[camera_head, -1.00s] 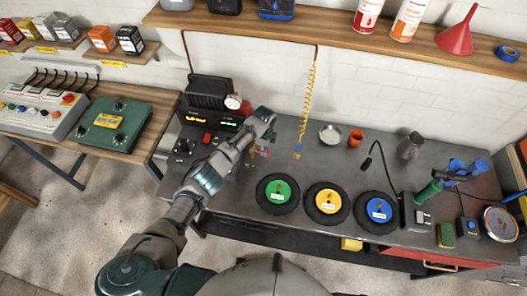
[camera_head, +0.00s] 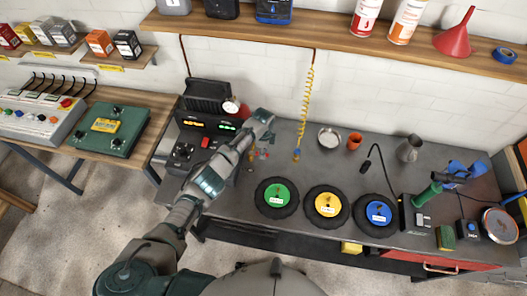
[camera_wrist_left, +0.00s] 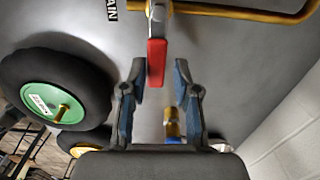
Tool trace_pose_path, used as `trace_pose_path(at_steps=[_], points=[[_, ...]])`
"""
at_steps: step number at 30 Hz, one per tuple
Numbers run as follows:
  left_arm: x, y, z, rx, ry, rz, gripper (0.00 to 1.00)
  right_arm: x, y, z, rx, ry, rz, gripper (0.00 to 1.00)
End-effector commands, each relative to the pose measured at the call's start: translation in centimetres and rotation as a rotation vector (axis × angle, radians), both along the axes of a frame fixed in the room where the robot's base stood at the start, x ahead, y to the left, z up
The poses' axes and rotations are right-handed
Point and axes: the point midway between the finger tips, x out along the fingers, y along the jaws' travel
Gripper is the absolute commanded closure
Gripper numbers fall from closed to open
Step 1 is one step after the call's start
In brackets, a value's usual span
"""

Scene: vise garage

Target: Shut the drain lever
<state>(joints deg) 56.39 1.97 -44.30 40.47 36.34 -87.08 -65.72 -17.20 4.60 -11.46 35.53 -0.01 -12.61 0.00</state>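The drain lever (camera_wrist_left: 157,62) shows in the left wrist view as a red handle on a metal valve. It points from the valve toward my left gripper (camera_wrist_left: 160,82). A partly cut-off label reading "AIN" (camera_wrist_left: 112,10) is beside the valve. My left gripper is open, with one finger on each side of the lever's free end. Gaps appear to remain on both sides, and I cannot tell whether anything touches. In the head view my left gripper (camera_head: 262,148) is over the bench, left of centre, and the lever is too small to make out clearly. My right gripper is not in view.
A green-hubbed wheel (camera_head: 277,193) is near the gripper, with yellow (camera_head: 327,203) and blue (camera_head: 379,211) ones to its right. A yellow pipe (camera_wrist_left: 245,14) runs beside the valve. A coiled yellow hose (camera_head: 306,100) hangs nearby. A control unit (camera_head: 205,125) stands left of my wrist.

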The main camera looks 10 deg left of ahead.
Motion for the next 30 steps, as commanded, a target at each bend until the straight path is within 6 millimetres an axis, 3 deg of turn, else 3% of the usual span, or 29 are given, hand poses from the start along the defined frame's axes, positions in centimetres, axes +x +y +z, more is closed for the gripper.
trace_pose_path(at_steps=[8, 21, 30], points=[[0.0, -0.1, 1.3, -0.002, -0.001, -0.002, 0.70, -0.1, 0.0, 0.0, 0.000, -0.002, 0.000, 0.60], [0.2, -0.1, 10.2, 0.000, -0.001, -0.001, 0.70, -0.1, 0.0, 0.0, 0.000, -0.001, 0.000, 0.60], [0.2, -0.1, 11.8, 0.001, 0.002, 0.000, 0.70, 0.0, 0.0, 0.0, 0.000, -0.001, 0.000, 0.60]])
